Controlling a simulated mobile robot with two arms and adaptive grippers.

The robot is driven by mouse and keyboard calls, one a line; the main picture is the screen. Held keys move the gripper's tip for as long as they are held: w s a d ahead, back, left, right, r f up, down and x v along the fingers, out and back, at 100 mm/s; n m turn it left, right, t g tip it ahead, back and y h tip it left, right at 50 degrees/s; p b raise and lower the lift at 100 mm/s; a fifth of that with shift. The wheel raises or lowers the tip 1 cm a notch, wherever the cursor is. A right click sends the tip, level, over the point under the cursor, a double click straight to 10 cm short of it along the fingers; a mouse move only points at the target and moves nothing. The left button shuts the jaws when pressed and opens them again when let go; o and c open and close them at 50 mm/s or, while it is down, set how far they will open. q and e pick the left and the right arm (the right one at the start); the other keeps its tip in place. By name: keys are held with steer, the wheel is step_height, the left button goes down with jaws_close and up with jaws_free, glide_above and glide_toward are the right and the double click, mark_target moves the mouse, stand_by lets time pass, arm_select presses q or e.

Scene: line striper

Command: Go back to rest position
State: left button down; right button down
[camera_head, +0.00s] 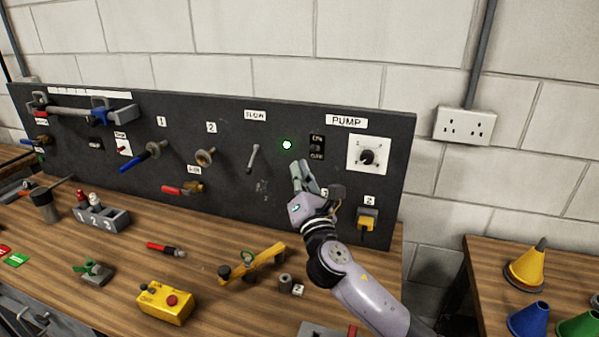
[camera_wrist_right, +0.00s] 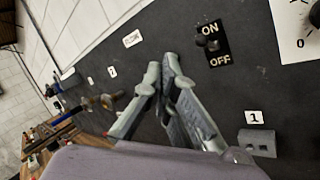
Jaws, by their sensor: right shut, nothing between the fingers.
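My right gripper (camera_head: 300,170) is shut and empty in front of the dark panel (camera_head: 225,125), just below a lit white-green lamp (camera_head: 287,145) in the head view. In the right wrist view my right gripper (camera_wrist_right: 164,68) has its fingertips together, with nothing between them. The ON/OFF switch (camera_head: 317,147) is right of the gripper and shows apart from it in the right wrist view (camera_wrist_right: 212,45). My left gripper is not in view.
The PUMP dial (camera_head: 367,156) and a yellow plug (camera_head: 367,220) are right of my arm. A yellow button box (camera_head: 165,302), a yellow-handled tool (camera_head: 252,262) and a numbered grey holder (camera_head: 100,217) stand on the wooden bench (camera_head: 215,240). Cones (camera_head: 526,266) stand on another table.

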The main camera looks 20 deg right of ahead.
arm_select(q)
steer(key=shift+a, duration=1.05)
arm_select(e)
steer(key=shift+s+d+r, duration=0.1)
steer(key=shift+s+r, duration=0.15)
steer(key=shift+s, duration=0.35)
